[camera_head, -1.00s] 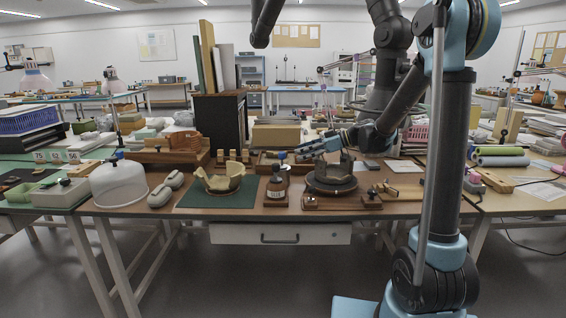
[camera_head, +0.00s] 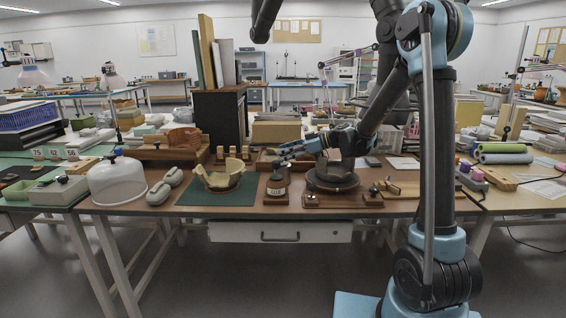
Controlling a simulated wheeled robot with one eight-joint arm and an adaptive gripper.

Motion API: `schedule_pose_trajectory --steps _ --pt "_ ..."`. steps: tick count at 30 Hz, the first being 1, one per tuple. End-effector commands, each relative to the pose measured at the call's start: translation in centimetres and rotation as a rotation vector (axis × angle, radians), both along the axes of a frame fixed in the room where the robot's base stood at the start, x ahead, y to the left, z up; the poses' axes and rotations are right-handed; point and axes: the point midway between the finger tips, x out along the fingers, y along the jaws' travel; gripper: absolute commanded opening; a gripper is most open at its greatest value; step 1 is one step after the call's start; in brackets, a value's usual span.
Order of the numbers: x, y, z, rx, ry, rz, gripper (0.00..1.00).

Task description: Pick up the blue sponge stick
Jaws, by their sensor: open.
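The blue sponge stick is hard to make out now; a small blue tip showed above the small brown bottle (camera_head: 276,186) earlier, and my gripper now covers that spot. The bottle has a pale label and stands near the front edge of the bench, right of the green mat. My gripper (camera_head: 283,157) reaches in from the right, with its fingers just above the bottle's top. It is open. I cannot tell whether the fingers are around the stick or touching it.
A dark turntable (camera_head: 332,181) with a vessel stands right of the bottle, under my wrist. Left, cream sherds (camera_head: 222,178) stand on a green mat (camera_head: 200,199). Farther left is a white dome (camera_head: 117,181). A wooden fixture (camera_head: 343,200) lies at the front edge.

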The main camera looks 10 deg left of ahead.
Motion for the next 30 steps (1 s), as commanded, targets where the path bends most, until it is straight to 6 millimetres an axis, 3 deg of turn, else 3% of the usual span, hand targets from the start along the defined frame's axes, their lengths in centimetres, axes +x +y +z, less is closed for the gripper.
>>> schedule_pose_trajectory --steps 4,10,23,30 --pt "0.0 0.0 0.0 0.0 0.0 0.0 0.48" --pt "0.0 0.0 0.0 0.0 0.0 0.0 0.06" --pt "0.0 -0.1 0.3 0.0 0.001 0.0 0.06" --pt "0.0 -0.1 2.9 0.0 0.001 0.0 0.06"
